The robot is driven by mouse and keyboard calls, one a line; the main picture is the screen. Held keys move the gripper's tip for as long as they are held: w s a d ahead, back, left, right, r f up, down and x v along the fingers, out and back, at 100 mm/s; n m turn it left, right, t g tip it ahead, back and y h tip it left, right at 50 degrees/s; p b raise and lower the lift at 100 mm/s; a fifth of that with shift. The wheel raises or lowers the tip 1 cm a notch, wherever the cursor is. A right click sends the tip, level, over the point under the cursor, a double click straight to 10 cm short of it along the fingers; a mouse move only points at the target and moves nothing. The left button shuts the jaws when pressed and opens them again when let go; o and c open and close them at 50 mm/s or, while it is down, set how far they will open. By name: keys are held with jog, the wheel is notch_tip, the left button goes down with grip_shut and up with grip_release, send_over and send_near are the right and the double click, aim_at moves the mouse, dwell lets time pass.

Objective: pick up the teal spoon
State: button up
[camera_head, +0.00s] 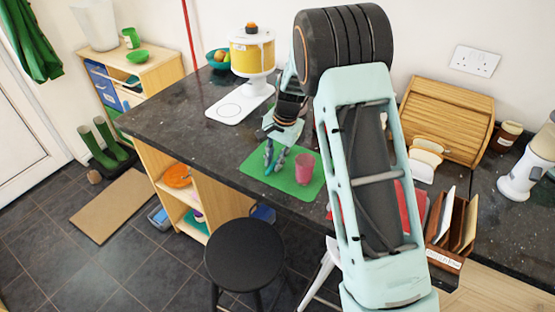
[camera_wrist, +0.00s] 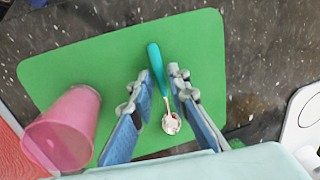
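The teal spoon (camera_wrist: 156,66) lies on a green mat (camera_wrist: 60,72) in the wrist view. It has a teal handle and a shiny metal bowl (camera_wrist: 171,123). My gripper (camera_wrist: 160,82) is open, and its two blue-padded fingers stand on either side of the spoon, apart from it. In the head view my gripper (camera_head: 274,166) is over the green mat (camera_head: 257,160). The spoon cannot be made out there. Whether the fingertips touch the mat is unclear.
A pink cup (camera_wrist: 66,125) stands on the mat, left of my gripper in the wrist view; it also shows in the head view (camera_head: 305,168). A black stool (camera_head: 245,255) stands before the dark counter (camera_head: 190,125).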

jog(key=shift+c, duration=0.3)
grip_shut()
jog(key=shift+r, duration=0.15)
